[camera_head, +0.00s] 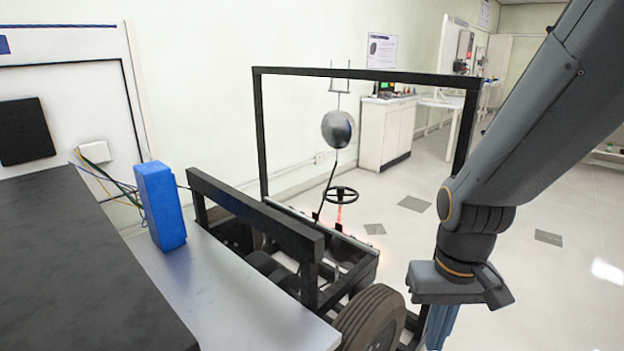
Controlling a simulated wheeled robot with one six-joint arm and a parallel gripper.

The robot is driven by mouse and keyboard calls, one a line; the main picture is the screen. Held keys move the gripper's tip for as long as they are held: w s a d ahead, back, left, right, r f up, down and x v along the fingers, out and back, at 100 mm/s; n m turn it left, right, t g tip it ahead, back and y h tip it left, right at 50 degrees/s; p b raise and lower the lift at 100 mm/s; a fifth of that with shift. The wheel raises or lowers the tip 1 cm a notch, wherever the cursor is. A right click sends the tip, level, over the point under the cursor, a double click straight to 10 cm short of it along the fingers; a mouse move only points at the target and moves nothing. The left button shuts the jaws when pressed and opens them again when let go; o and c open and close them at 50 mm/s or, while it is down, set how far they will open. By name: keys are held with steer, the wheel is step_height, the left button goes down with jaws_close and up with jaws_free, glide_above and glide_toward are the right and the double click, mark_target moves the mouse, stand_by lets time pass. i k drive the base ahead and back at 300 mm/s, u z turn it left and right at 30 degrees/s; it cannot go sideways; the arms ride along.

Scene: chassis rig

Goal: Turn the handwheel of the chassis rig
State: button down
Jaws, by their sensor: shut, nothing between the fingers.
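The chassis rig (255,222) is a black frame on wheels, with a tall rectangular hoop (365,75) at its far end. The handwheel (342,195) is a small dark ring with spokes. It stands on a reddish column inside the rig, in front of the hoop's lower part. My gripper (437,335) points down at the lower right, beside the near tyre in the picture. Its bluish fingers are shut and empty, partly cut off by the bottom edge. It is well apart from the handwheel, nearer to the camera.
A black tyre (370,322) and a grey plate (215,290) lie in the foreground. A blue block (160,205) with wires stands on the plate. A silvery ball (338,129) hangs inside the hoop. The floor (575,275) to the right is clear.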

mark_target(341, 190)
steer(key=u, duration=0.1)
steer(key=i, duration=0.15)
steer(key=z, duration=1.85)
steer(key=i, duration=2.4)
steer(key=u, duration=3.1)
steer(key=i, duration=0.5)
steer(key=z, duration=0.1)
